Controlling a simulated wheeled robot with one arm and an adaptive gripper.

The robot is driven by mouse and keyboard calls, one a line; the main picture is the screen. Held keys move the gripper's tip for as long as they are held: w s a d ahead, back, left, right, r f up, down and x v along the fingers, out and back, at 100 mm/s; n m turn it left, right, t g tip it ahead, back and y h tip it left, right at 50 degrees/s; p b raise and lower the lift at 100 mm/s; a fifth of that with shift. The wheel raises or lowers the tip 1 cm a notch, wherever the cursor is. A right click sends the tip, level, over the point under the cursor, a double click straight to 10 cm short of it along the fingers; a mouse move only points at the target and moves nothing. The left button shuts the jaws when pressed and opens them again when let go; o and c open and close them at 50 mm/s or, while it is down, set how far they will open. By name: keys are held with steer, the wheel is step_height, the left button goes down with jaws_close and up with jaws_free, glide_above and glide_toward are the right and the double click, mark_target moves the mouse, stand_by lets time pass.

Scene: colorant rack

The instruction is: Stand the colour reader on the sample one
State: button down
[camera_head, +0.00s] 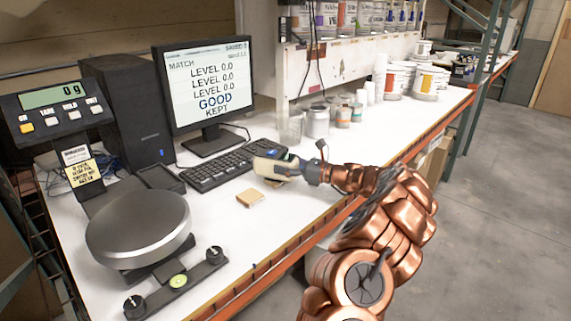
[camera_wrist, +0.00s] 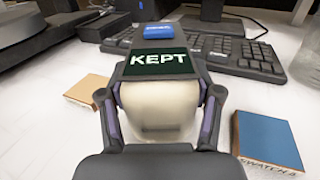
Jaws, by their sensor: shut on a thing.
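The colour reader (camera_head: 272,168) is a cream block with a dark display and a blue button. In the wrist view the reader (camera_wrist: 160,105) shows KEPT. My gripper (camera_head: 308,172) is shut on it, with one finger on each side. A tan-topped swatch block (camera_head: 250,198) lies on the counter, left of the reader in the wrist view (camera_wrist: 88,90). A blue-topped swatch block (camera_wrist: 267,140) lies to the right, its label reading something like SWATCH 4. The reader is between the blocks, on neither; I cannot tell whether it touches the counter. No block's label clearly reads one.
The monitor (camera_head: 210,90) reads MATCH, LEVEL 0.0, GOOD, KEPT. A keyboard (camera_head: 218,167) lies just behind the reader. The scale (camera_head: 138,230) stands at the left, showing 0 g. Cups and jars (camera_head: 318,122) stand at the back. The counter's front edge is near my arm.

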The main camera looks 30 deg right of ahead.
stand_by(0.3)
steer(key=shift+c, duration=0.7)
jaws_free()
steer(key=shift+f, duration=0.1)
steer(key=shift+s+d, duration=0.1)
steer(key=shift+s, duration=0.05)
steer(key=b+v, duration=0.1)
steer(key=v, duration=1)
steer(key=shift+s+d+b, duration=0.2)
steer(key=shift+s+b, duration=0.1)
